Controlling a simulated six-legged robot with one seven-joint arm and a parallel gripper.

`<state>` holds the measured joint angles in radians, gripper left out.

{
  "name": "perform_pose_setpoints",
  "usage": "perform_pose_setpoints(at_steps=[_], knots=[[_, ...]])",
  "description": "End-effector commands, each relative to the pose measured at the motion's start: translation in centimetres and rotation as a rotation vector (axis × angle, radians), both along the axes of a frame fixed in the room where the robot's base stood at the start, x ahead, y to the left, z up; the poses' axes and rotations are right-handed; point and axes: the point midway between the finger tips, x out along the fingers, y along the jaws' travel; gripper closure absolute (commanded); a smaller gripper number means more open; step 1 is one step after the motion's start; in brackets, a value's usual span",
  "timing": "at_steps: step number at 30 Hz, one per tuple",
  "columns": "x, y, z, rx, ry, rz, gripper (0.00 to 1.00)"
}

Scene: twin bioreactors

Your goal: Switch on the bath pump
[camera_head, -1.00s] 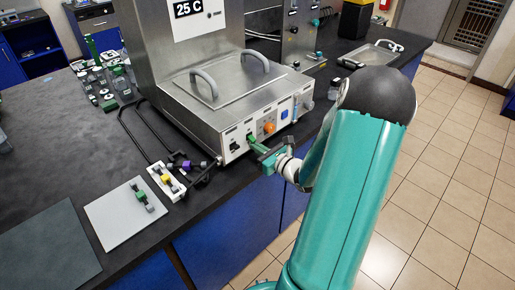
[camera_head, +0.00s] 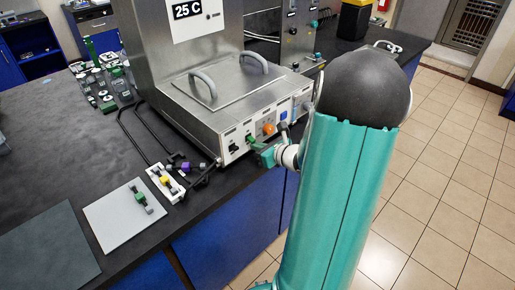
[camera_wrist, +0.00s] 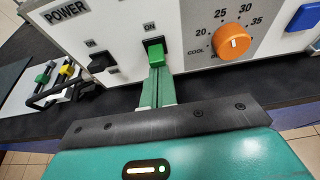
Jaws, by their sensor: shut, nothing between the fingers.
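The steel water bath (camera_head: 215,115) with a "25 C" display stands on the dark bench. Its front panel holds a black switch (camera_wrist: 98,63) by the word "POWER", a green switch (camera_wrist: 155,50) with "ON" above it, an orange dial (camera_wrist: 232,41) and a blue button (camera_wrist: 304,17). The label naming the green switch is out of the wrist view. My gripper (camera_wrist: 156,72) is shut and empty. Its tips are right at the green switch, seemingly touching it, and hide its lower part. In the head view my gripper (camera_head: 252,142) points at the panel.
Black tubing (camera_head: 133,133) loops left of the bath to a white clamp block (camera_head: 164,184) and a purple-marked fitting (camera_head: 186,167). A grey plate (camera_head: 118,217) with a green-marked valve lies front left. A second steel unit (camera_head: 298,30) stands behind. The bench edge is below my gripper.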

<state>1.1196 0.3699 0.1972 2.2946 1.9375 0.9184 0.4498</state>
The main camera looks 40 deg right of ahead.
Motion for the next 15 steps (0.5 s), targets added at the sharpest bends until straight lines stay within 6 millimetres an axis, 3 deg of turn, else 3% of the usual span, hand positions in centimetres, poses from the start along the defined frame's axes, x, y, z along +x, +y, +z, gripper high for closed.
perform_pose_setpoints(at_steps=[7, 15], knots=[[0.01, 0.03, 1.16, -0.012, 0.179, 0.003, 1.0], [-0.12, -0.01, 0.96, -0.005, 0.172, 0.0, 1.0]])
